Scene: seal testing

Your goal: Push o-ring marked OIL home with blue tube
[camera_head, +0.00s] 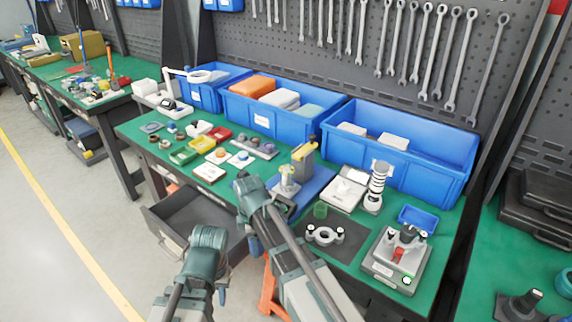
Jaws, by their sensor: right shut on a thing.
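My right arm reaches in from the bottom, and its gripper (243,180) is at the near edge of the green bench (330,268), left of a metal fixture (288,182) on a blue mat (318,184). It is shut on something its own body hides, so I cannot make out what. My left gripper (205,240) is lower left, in front of the bench by the open drawer; its fingers cannot be made out. No OIL marking is legible, and I cannot pick out the blue tube.
Blue bins (440,178) line the back. Small green, yellow and red trays (202,143) sit on the left. An open grey drawer (170,222) juts out below.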

